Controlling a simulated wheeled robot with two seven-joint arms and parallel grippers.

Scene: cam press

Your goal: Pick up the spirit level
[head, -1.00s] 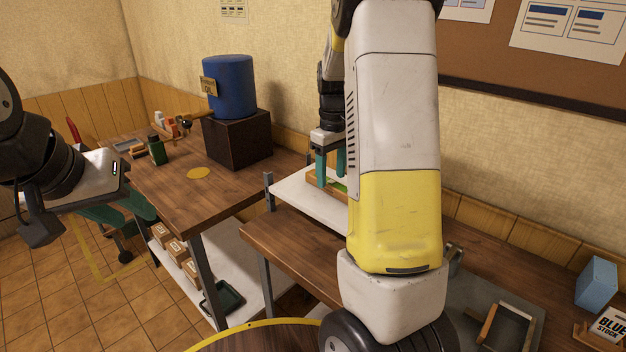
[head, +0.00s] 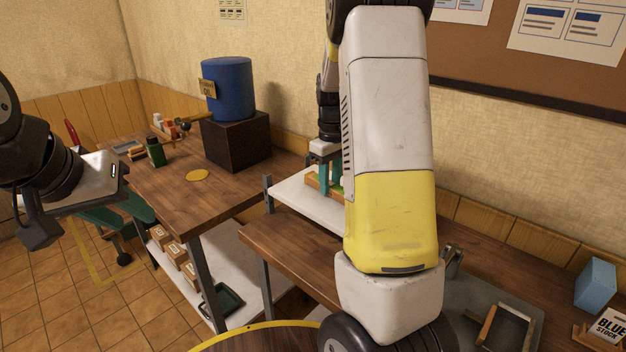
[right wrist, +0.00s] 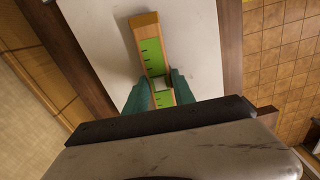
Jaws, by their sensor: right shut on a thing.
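The spirit level (right wrist: 151,50) is a wooden bar with green faces and dark marks, lying on a white surface in the right wrist view. In the head view a bit of the spirit level (head: 312,182) shows on the white shelf, mostly hidden by my right arm and fingers. The right gripper (head: 331,178) also shows in the head view.
A blue drum (head: 228,88) stands on a dark block (head: 236,140) on the left table, with a green bottle (head: 155,152) nearby. A grey metal post (head: 268,195) stands by the white shelf (head: 295,196). A blue box (head: 595,284) stands at the right.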

